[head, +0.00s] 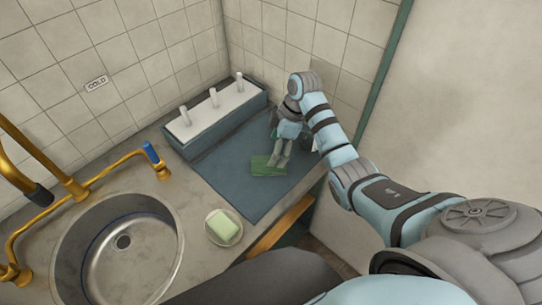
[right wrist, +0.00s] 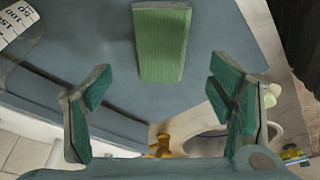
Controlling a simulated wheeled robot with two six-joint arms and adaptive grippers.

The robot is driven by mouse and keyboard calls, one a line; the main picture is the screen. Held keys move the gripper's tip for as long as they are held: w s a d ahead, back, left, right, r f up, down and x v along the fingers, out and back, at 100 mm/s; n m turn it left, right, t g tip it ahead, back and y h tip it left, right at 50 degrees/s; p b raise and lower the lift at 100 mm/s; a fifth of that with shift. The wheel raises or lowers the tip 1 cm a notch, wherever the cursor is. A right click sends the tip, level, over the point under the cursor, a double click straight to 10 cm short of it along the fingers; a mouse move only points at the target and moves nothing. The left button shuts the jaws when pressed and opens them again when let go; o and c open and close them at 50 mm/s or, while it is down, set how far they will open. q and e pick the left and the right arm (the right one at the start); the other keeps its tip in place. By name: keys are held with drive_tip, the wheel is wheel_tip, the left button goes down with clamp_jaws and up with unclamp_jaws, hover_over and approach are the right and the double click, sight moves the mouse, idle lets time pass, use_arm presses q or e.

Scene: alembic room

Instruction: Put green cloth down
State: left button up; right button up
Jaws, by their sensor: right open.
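The green cloth (head: 264,170) is a small folded rectangle lying on the blue-grey mat (head: 232,188) on the counter. My right gripper (head: 277,162) points down at the cloth in the head view, its fingers overlapping the cloth's far edge in the picture. In the right wrist view, the cloth (right wrist: 162,45) lies flat on the mat beyond the fingertips. My right gripper (right wrist: 160,84) is open there, its green-padded fingers wide apart with nothing between them. My left gripper is not in view.
A blue-grey rack (head: 222,124) with white pegs stands along the mat's back left. A round sink (head: 105,262) with brass taps (head: 110,182) is at the left. A soap dish (head: 231,239) holds pale green soap (head: 222,226). Tiled walls close the back. The mat's front is clear.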

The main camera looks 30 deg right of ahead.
drive_tip(key=v, duration=0.5)
drive_tip(key=shift+d+r, duration=0.1)
drive_tip(key=shift+r, duration=0.15)
drive_tip(key=shift+s, duration=0.1)
